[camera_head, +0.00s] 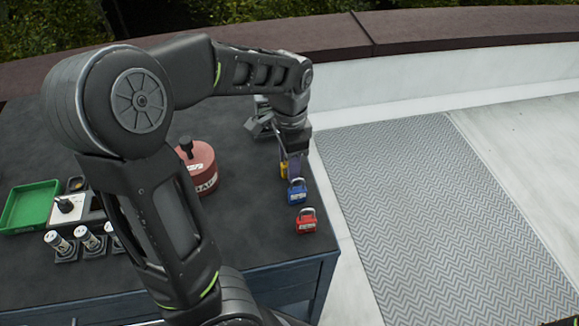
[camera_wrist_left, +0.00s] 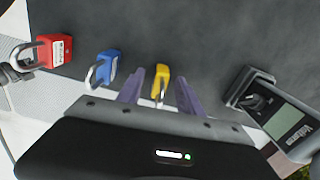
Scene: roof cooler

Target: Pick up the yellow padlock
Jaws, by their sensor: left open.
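The yellow padlock (camera_head: 284,170) is on the dark table near its right edge, partly hidden by my left gripper (camera_head: 290,166) in the head view. In the left wrist view the yellow padlock (camera_wrist_left: 161,80) shows between the two purple fingers of my left gripper (camera_wrist_left: 159,88), with its shackle toward the gripper body. The fingers are apart, with a gap visible on both sides of the padlock. Whether the fingertips reach down around it is hard to tell. My right gripper is not in view.
A blue padlock (camera_head: 297,196) and a red padlock (camera_head: 306,224) stand in line nearby. A grey device with a display (camera_wrist_left: 285,118) is on the other side. A red round case (camera_head: 202,170) and a green tray (camera_head: 14,221) are further left.

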